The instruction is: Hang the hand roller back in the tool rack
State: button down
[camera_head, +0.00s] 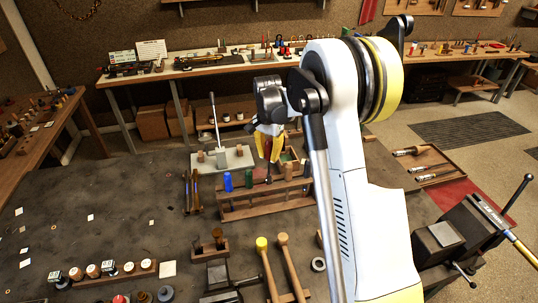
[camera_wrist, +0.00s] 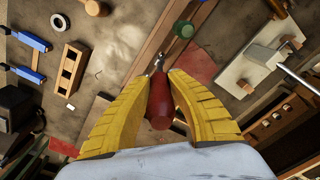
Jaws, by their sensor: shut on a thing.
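My gripper (camera_head: 268,146) has yellow fingers and hangs over the back part of the workbench. In the wrist view my gripper (camera_wrist: 163,95) is shut on the dark red handle of the hand roller (camera_wrist: 165,103), with a small metal end showing beyond the fingertips. In the head view the roller is mostly hidden by the fingers. The wooden tool rack (camera_head: 262,211) stands below the gripper, with blue and green handles in its left part. In the wrist view its rail (camera_wrist: 150,54) runs past the roller's metal end. I cannot tell whether roller and rack touch.
A grey plate with a lever tool (camera_head: 222,157) stands behind the rack. Two mallets (camera_head: 283,241) and a wooden block (camera_head: 210,248) lie in front. A vise (camera_head: 452,240) stands at the right. The bench's left middle is mostly clear.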

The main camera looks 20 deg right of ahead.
aim_at(269, 174)
jog(key=shift+f+b, duration=0.95)
jog(key=shift+f, duration=0.3)
jog(key=shift+b, duration=0.4)
dwell(0.6)
dwell(0.3)
jog(key=shift+f+b, duration=3.6)
jog(key=shift+f, duration=1.05)
jog(key=c, duration=1.3)
grip_release()
jog(key=r, duration=1.2)
jog(key=shift+s+a, duration=0.15)
jog(key=shift+a, duration=0.05)
